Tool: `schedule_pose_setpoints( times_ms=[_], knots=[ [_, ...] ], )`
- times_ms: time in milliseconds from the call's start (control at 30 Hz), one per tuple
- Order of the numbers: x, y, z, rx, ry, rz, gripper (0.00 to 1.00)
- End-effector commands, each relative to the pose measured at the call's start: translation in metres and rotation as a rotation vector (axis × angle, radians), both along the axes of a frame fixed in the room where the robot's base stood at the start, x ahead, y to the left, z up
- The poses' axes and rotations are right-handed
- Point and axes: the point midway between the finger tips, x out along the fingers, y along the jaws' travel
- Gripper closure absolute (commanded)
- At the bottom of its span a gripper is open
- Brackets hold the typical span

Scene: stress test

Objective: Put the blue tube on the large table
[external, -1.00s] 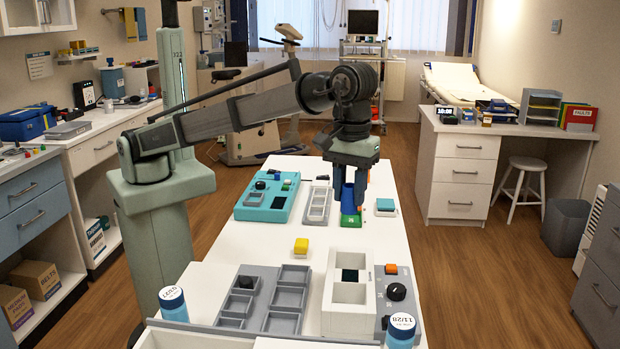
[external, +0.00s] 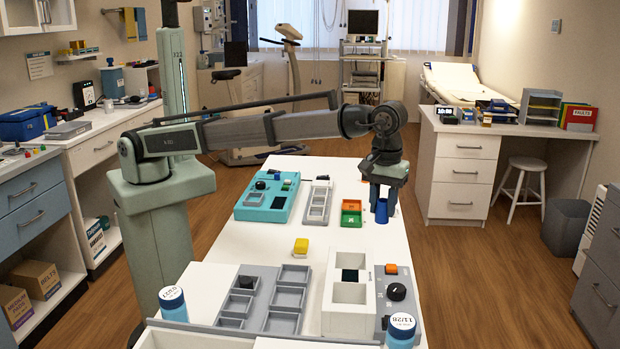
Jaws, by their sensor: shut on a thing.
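The blue tube (external: 381,214) is between the fingers of my gripper (external: 381,203), near the right edge of the large white table (external: 340,262). My gripper is shut on the tube and points down. The tube looks about upright, its lower end showing below the fingers. I cannot tell whether that end touches the table top. The fingers hide its upper part.
A small orange and green tray (external: 351,212) is just left of the tube. A grey slotted tray (external: 318,203) and a teal box (external: 268,200) lie further left.

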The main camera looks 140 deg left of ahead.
Motion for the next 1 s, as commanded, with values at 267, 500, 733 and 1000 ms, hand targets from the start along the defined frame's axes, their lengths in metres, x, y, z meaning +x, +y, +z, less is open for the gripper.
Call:
schedule_pose_setpoints(
  times_ms=[267,500,733,1000],
  knots=[
    [0.000,0.000,-0.038,0.000,0.000,0.000,0.96],
    [0.000,0.000,-0.049,0.000,0.001,0.000,0.96],
    [-0.001,-0.001,-0.084,0.000,0.001,0.000,0.96],
    [0.000,0.000,-0.108,0.000,0.000,0.000,0.96]
  ],
)
